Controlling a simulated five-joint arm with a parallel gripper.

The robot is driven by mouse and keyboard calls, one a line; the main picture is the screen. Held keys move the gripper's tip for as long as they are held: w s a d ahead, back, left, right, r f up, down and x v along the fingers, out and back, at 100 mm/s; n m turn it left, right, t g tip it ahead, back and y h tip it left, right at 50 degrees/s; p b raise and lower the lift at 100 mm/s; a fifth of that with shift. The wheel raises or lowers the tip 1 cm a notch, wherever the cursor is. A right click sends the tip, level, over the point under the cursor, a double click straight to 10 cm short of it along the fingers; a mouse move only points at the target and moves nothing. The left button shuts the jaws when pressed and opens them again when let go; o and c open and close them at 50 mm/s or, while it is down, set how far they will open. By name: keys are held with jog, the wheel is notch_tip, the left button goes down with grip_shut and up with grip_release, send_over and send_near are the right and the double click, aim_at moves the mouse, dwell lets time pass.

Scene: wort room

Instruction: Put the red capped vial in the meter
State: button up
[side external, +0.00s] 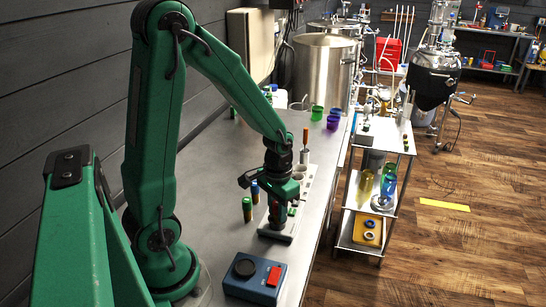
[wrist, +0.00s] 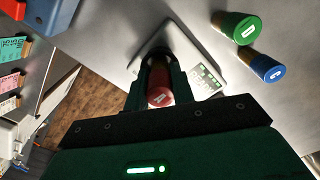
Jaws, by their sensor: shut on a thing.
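The red capped vial (wrist: 160,97) is between the fingers of my gripper (wrist: 157,80), which is shut on it. The cap faces the wrist camera. A pale device with a keypad (wrist: 206,82), which looks like the meter, lies on the bench beneath the gripper. In the side view my gripper (side external: 279,208) points down over the pale device (side external: 277,236), low above its top. The fingers hide most of the vial. I cannot tell whether its lower end is inside the device or above it.
A green capped vial (side external: 247,208) and a blue capped vial (side external: 255,190) stand close left of the gripper. A blue box (side external: 252,278) with a black round top stands nearer the camera. A pale rack (side external: 307,172) is behind the gripper. The bench edge is to the right.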

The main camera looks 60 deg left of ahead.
jog(key=shift+s+f, duration=0.1)
jog(key=shift+f, duration=0.55)
jog(key=o, duration=0.9)
jog(key=shift+o, duration=0.4)
notch_tip(320, 180, up, 14)
jog(key=shift+f, duration=0.25)
jog(key=shift+d+r, duration=0.1)
jog(key=s+d+r+m+t, duration=0.2)
jog(key=s+d+r+t, duration=0.3)
jog(key=s+d+r, duration=0.1)
jog(key=shift+s+d+r+t, duration=0.3)
jog(key=shift+s+d+r, duration=0.1)
jog(key=shift+s+r, duration=0.1)
dwell(0.3)
